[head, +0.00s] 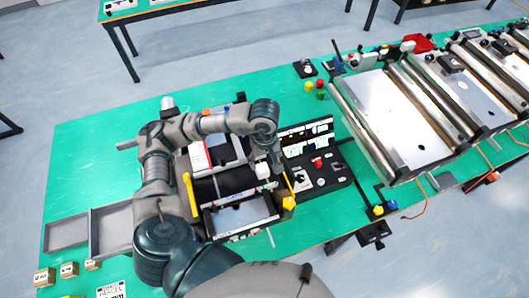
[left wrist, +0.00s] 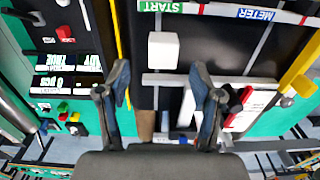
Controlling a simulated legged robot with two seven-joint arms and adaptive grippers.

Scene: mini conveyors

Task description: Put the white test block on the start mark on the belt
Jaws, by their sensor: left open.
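The white test block (left wrist: 163,48) is on the black belt (left wrist: 218,50) in the left wrist view. It sits across a thin pale line running from the green START label (left wrist: 161,6). In the head view the white block (head: 262,171) is at the belt's right part, just beside my left gripper (head: 273,162). In the left wrist view my left gripper (left wrist: 164,78) is open, its two blue-grey fingers apart and empty. The block lies just beyond the fingertips, between their lines, and appears untouched. My right gripper is not in view.
A pale bar (left wrist: 222,79) crosses near the fingers. Yellow rails flank the belt. A control panel (head: 316,168) stands right of it; larger roller conveyors (head: 400,115) are beyond. Grey trays (head: 110,232) lie left.

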